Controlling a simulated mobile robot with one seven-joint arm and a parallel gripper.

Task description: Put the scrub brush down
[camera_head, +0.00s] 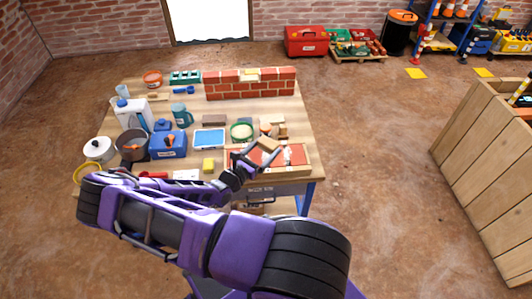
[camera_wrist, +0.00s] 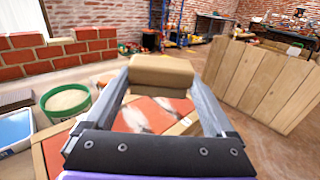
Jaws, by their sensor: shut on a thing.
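My gripper (camera_head: 254,156) is shut on the scrub brush, a tan block that shows between the fingertips in the wrist view (camera_wrist: 161,72). In the head view the brush (camera_head: 268,144) is a small tan block at the end of my arm. The gripper holds it over the right front part of the wooden workbench (camera_head: 140,88). Below it is a shallow wooden tray (camera_head: 300,174) with a red and white surface, also seen in the wrist view (camera_wrist: 52,150). I cannot tell the gap between brush and tray. The brush's underside is hidden.
A green tub (camera_head: 241,132) and a blue tray (camera_head: 209,139) stand left of the gripper. A low brick wall (camera_head: 250,85) stands at the bench's back. A wooden counter (camera_head: 490,165) stands apart at right.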

